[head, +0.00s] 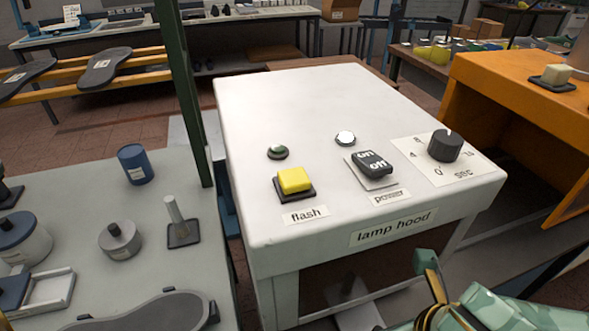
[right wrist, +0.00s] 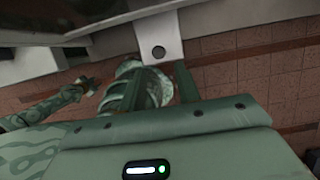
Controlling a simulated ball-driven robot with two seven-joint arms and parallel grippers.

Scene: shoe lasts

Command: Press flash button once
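The flash button (head: 294,180) is a square yellow cap in a dark base, on the front left of the white lamp hood box (head: 300,105). Its "flash" label (head: 306,215) lies just in front. Nothing touches the button. Part of my right arm and gripper (head: 432,278) shows at the bottom right of the head view, in front of the box's front edge and well apart from the button. Its fingers are not clear enough to tell open or shut. The right wrist view shows my green wrist housing and no button.
A green post (head: 184,90) stands left of the box, beside a cluttered grey bench (head: 85,180).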

